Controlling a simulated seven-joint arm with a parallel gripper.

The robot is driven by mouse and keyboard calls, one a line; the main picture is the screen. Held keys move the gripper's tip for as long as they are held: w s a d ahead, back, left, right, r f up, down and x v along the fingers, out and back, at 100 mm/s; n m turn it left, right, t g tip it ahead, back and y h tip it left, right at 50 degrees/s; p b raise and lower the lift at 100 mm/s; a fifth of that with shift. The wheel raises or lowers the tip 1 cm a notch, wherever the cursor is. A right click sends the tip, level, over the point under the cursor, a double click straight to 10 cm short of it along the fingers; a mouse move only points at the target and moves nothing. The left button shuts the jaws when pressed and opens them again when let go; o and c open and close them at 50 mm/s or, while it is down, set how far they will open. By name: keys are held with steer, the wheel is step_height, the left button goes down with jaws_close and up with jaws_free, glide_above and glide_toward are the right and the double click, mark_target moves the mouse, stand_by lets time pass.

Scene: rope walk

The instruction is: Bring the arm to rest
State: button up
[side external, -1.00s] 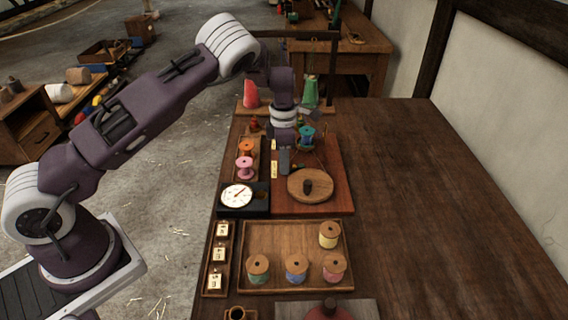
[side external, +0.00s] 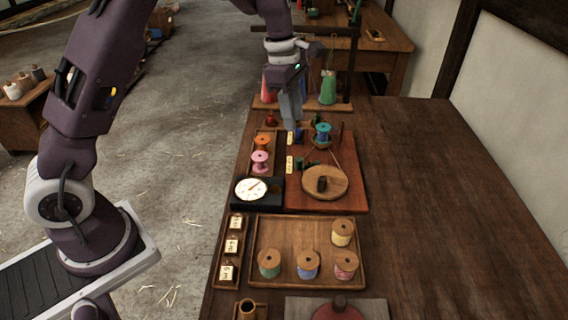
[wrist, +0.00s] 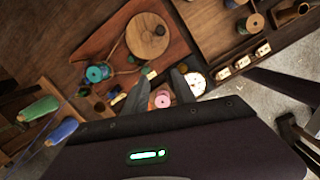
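My gripper (side external: 292,126) hangs over the back left part of the reddish wooden board (side external: 352,186), pointing down and empty. In the wrist view its two fingers (wrist: 160,76) stand apart, with nothing held between them. A pink spool (wrist: 161,98) shows below and beyond the fingers, not in their grasp. A teal spool (side external: 322,133) stands on the board just right of the gripper, apart from it. A round wooden disc (side external: 325,181) with a dark knob lies on the front of the board.
An orange spool (side external: 262,143) stands in a narrow tray left of the board, behind a white dial (side external: 251,189). A wooden tray (side external: 306,277) with several spools lies in front. Red and green cones (side external: 328,88) stand at a frame behind. The table's right side (side external: 450,200) is clear.

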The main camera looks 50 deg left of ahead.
steer(key=s+d+r+m+t, duration=0.1)
steer(key=s+d+r+m, duration=0.1)
steer(key=s+r+m, duration=0.5)
steer(key=s+d+r+m+t, duration=0.1)
steer(key=s+d+r+m, duration=0.2)
steer(key=s+r+m, duration=0.45)
steer(key=s+f+m+t+y, duration=0.1)
steer(key=s+m, duration=0.7)
steer(key=s, duration=0.8)
step_height(320, 180, down, 2)
steer(key=shift+t, duration=0.8)
steer(key=shift+a, duration=0.1)
